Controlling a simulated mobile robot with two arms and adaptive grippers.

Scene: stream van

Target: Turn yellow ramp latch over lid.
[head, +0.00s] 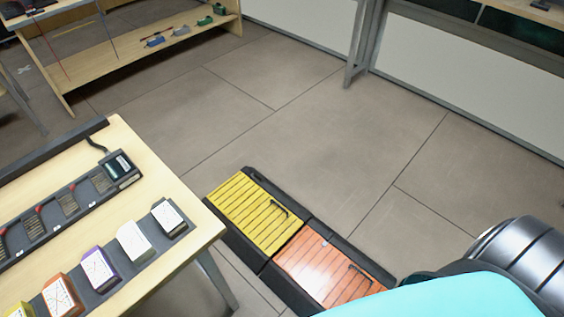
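A yellow slatted ramp lid (240,212) lies flat on the floor in the head view, in a black frame (212,238) just right of the wooden table. A dark curved handle or latch (279,208) sits near its right side. A small dark piece (253,175) shows at its far corner. I cannot tell which of these is the latch or how it is turned. An orange slatted lid (318,264) with a similar dark piece (359,269) adjoins it at the lower right. Neither of my grippers is in view.
A wooden table (160,165) at the left carries a dark charger strip (85,192) and a rail of several coloured, white-faced blocks (132,242). A low wooden shelf (130,58) stands at the back left. The floor (310,130) beyond the lids is clear.

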